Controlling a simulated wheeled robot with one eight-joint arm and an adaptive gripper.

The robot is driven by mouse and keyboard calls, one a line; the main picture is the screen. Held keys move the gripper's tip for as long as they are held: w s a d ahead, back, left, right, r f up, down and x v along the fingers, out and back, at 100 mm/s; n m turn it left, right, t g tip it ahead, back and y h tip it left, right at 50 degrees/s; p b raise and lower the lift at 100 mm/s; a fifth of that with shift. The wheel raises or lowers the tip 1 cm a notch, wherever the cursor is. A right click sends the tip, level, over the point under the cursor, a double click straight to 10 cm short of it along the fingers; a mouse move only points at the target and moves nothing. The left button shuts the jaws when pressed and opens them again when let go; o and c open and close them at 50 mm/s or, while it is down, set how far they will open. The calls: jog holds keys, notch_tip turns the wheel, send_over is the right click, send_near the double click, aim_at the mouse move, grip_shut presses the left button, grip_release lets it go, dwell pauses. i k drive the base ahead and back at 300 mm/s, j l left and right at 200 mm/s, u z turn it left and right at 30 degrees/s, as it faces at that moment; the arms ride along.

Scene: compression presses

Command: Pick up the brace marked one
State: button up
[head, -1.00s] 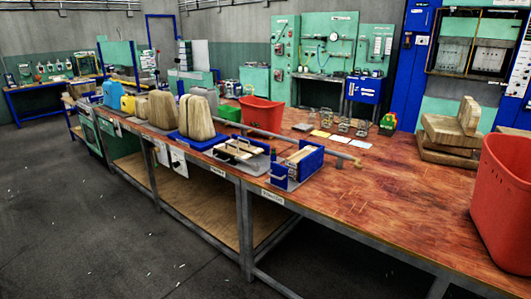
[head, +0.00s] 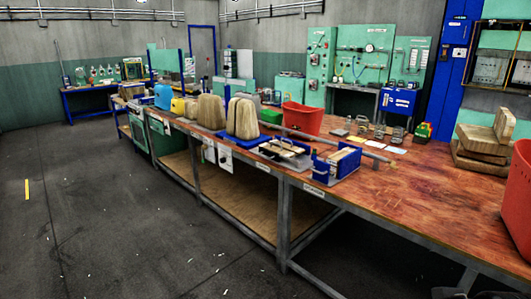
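Several small grey wire-like metal pieces, which may be the braces, stand in a row on the wooden bench top (head: 440,200). One metal piece (head: 379,131) is in the middle and another metal piece (head: 398,135) is to its right. They are too small for me to read any mark, so I cannot tell which is marked one. A yellow card (head: 356,139) and a white card (head: 375,144) lie in front of them.
A red bin (head: 302,119) stands left of the metal pieces, and another red bin (head: 518,200) at the right edge. Stacked wooden blocks (head: 482,155) lie near it. A long bar and blue trays (head: 335,164) line the front. The floor (head: 110,220) left of the bench is clear.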

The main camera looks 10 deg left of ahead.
aim_at(267, 145)
jog(key=u, duration=0.5)
jog(key=i+j, duration=0.1)
jog(key=i, duration=0.4)
jog(key=i+j+z, duration=0.15)
jog(key=i, duration=0.35)
jog(key=i+j, duration=0.15)
jog(key=i, duration=0.3)
jog(key=i+j, duration=0.15)
jog(key=i, duration=0.35)
jog(key=i+j, duration=0.15)
jog(key=i, duration=0.3)
jog(key=i+j, duration=0.15)
jog(key=i, duration=0.35)
jog(key=i+j, duration=0.2)
jog(key=i, duration=0.25)
jog(key=i+z, duration=0.35)
jog(key=k+l, duration=0.05)
jog(key=k, duration=0.05)
